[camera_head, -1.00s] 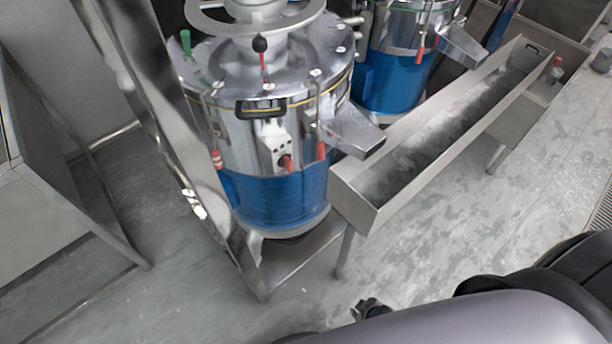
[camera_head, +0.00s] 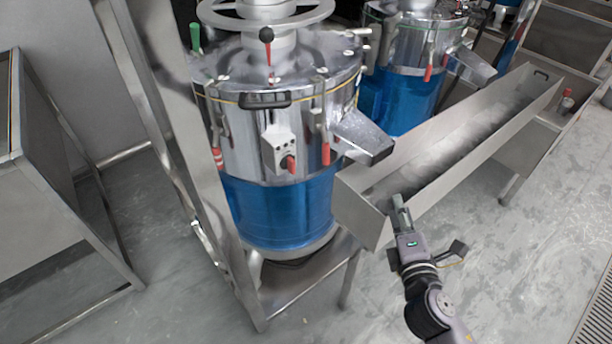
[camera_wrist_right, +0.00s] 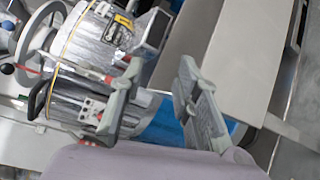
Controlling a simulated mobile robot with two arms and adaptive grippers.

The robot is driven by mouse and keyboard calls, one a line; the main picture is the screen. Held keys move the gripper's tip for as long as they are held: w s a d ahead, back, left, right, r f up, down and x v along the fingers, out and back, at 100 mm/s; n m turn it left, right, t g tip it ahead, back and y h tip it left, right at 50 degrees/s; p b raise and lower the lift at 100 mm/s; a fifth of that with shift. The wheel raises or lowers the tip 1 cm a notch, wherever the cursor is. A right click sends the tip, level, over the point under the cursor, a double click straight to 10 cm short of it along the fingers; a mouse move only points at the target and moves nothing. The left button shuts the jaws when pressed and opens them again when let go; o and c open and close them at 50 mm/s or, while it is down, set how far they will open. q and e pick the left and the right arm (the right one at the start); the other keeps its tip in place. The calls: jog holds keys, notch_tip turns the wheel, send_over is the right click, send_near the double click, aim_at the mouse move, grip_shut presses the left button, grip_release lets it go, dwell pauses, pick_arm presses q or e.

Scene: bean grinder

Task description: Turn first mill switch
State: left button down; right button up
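The first mill (camera_head: 275,125) is a steel drum with a blue lower band, standing upright on a steel frame. Its switch is a light box (camera_head: 279,150) with a red knob (camera_head: 291,163) on the drum's front. The switch box also shows in the right wrist view (camera_wrist_right: 91,108), left of and partly behind one finger. My right gripper (camera_head: 398,205) is in front of the trough's near end, to the right of and apart from the switch. In the right wrist view its two fingers (camera_wrist_right: 163,95) are spread, with nothing between them. My left gripper is not in view.
A long steel trough (camera_head: 362,215) runs from the first mill's spout back right. A second blue and steel mill (camera_head: 400,95) stands behind. Red-handled clamps (camera_head: 325,150) flank the switch. A steel frame post (camera_head: 165,120) stands at left. Floor in front is clear.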

jog(key=w+a+r+n+t+y, duration=0.1)
jog(key=a+r+n+y, duration=0.2)
jog(key=a+n+y, duration=0.7)
jog(key=n+g+y+p, duration=0.1)
jog(key=n+g+p, duration=0.15)
jog(key=n, duration=0.95)
send_near(294, 168)
jog(key=shift+g, duration=0.25)
jog(key=x, duration=0.9)
jog(key=shift+w+r+b, duration=0.2)
jog(key=shift+r+b, duration=0.05)
jog(key=shift+b, duration=0.15)
grip_shut()
